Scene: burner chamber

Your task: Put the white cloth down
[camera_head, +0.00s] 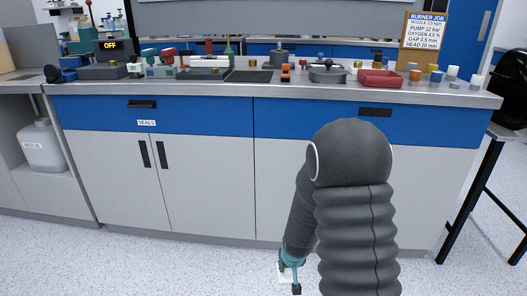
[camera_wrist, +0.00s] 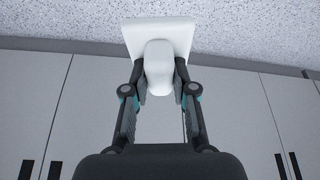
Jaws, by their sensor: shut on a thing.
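The white cloth (camera_wrist: 158,36) shows in the wrist view as a flat pale square with a rounded lump rising toward me. My gripper (camera_wrist: 159,85) is shut on that lump, one finger on each side. In the head view my gripper (camera_head: 290,275) hangs low in front of the cabinet, near the floor, with a small white bit of the cloth (camera_head: 287,272) showing beside it. The arm hides part of the gripper there. I cannot tell whether the cloth touches the floor.
The speckled floor (camera_head: 190,245) is clear in front of the cabinet (camera_head: 205,185). The counter above (camera_head: 230,90) holds a red tray (camera_head: 380,79), a lidded pan (camera_head: 328,72), and several blocks and tools. A white jug (camera_head: 42,145) stands on a shelf at left. A dark table leg (camera_head: 470,200) is at right.

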